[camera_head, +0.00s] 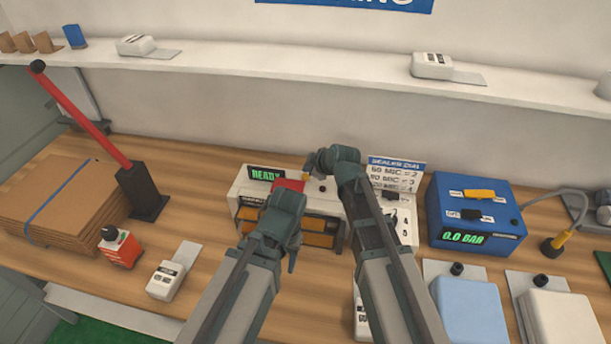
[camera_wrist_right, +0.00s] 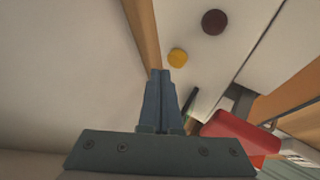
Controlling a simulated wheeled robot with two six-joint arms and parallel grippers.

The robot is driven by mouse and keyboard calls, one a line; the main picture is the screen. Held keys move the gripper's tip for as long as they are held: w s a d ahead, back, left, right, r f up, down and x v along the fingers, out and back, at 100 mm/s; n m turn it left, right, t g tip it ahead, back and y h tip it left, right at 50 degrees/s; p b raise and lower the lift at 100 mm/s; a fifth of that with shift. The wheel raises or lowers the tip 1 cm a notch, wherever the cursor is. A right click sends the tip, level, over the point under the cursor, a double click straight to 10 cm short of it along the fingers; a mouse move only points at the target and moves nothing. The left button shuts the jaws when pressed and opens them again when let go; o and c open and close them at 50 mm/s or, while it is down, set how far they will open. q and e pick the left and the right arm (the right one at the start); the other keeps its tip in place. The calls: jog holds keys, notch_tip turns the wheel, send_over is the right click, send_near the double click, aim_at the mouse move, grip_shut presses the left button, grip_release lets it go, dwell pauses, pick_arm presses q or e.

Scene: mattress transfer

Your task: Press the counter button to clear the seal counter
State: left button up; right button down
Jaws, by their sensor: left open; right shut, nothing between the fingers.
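The white sealing machine (camera_head: 240,187) stands mid-table with a green READY display (camera_head: 266,174) on its top. In the right wrist view, a round yellow button (camera_wrist_right: 177,57) and a dark red-brown button (camera_wrist_right: 214,21) sit on a pale surface. My right gripper (camera_wrist_right: 161,72) is shut and empty, its tips appearing just below the yellow button; whether they touch it I cannot tell. In the head view the right gripper (camera_head: 311,168) is over the machine's top. My left gripper (camera_head: 288,205) is open, in front of the machine and partly covering it.
A red part (camera_wrist_right: 235,135) of the machine lies close beside my right gripper. A sign (camera_head: 396,172) stands behind right, with a blue pump box (camera_head: 476,210) beyond.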

aim_at(308, 179)
pick_arm(q)
jog(key=shift+f, duration=0.1)
pick_arm(e)
jog(key=shift+f, duration=0.1)
dwell(0.6)
pick_arm(q)
jog(key=shift+f+b, duration=0.3)
jog(key=shift+b, duration=0.1)
pick_arm(e)
jog(key=shift+f, duration=0.3)
pick_arm(q)
jog(key=shift+f+b, duration=0.85)
jog(key=shift+b, duration=0.05)
pick_arm(e)
jog(key=shift+f, duration=0.85)
pick_arm(q)
jog(key=shift+r, duration=0.1)
pick_arm(e)
jog(key=shift+r, duration=0.1)
pick_arm(q)
jog(key=shift+r+p, duration=1.2)
jog(key=shift+p, duration=0.15)
pick_arm(e)
jog(key=shift+r, duration=1.2)
pick_arm(q)
notch_tip(308, 179, up, 5)
jog(key=p, duration=0.5)
pick_arm(e)
notch_tip(308, 179, up, 5)
